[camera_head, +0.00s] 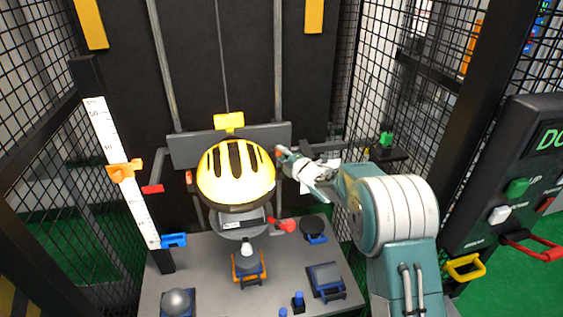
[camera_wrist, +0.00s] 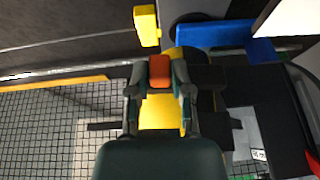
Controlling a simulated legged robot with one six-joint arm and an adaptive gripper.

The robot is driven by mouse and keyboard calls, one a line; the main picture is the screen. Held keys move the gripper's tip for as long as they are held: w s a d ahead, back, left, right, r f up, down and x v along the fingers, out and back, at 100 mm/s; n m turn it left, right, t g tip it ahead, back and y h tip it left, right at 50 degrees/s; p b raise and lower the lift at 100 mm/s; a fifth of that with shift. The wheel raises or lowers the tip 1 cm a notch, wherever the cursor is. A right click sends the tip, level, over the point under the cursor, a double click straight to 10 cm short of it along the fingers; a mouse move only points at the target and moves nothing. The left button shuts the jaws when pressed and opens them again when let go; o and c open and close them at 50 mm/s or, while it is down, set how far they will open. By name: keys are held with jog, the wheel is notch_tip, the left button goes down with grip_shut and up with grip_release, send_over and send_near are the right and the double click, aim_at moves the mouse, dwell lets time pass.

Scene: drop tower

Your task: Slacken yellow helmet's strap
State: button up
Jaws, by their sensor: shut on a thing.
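The yellow helmet (camera_head: 236,172), with black vent slots, sits upright on a grey headform mount in the middle of the drop tower. My gripper (camera_head: 281,153) is at the helmet's right side in the head view. In the wrist view my gripper (camera_wrist: 160,78) is shut on a small orange-red block (camera_wrist: 160,68), with yellow surface (camera_wrist: 160,115) behind and below it. A similar orange-red piece (camera_head: 188,177) shows at the helmet's left side. I cannot make out the strap itself; the helmet's underside is mostly hidden.
A grey base plate (camera_head: 200,262) below carries several anvils and blue blocks. A ruler post (camera_head: 122,165) with an orange slider (camera_head: 124,171) stands left. Black mesh walls flank the tower. A control box (camera_head: 520,180) is at right. A yellow block (camera_head: 229,121) sits above the helmet.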

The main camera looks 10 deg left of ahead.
jog(key=o, duration=0.7)
jog(key=v, duration=1.2)
jog(key=shift+s+a+f, duration=0.1)
jog(key=shift+a+f, duration=0.05)
jog(key=shift+f, duration=0.05)
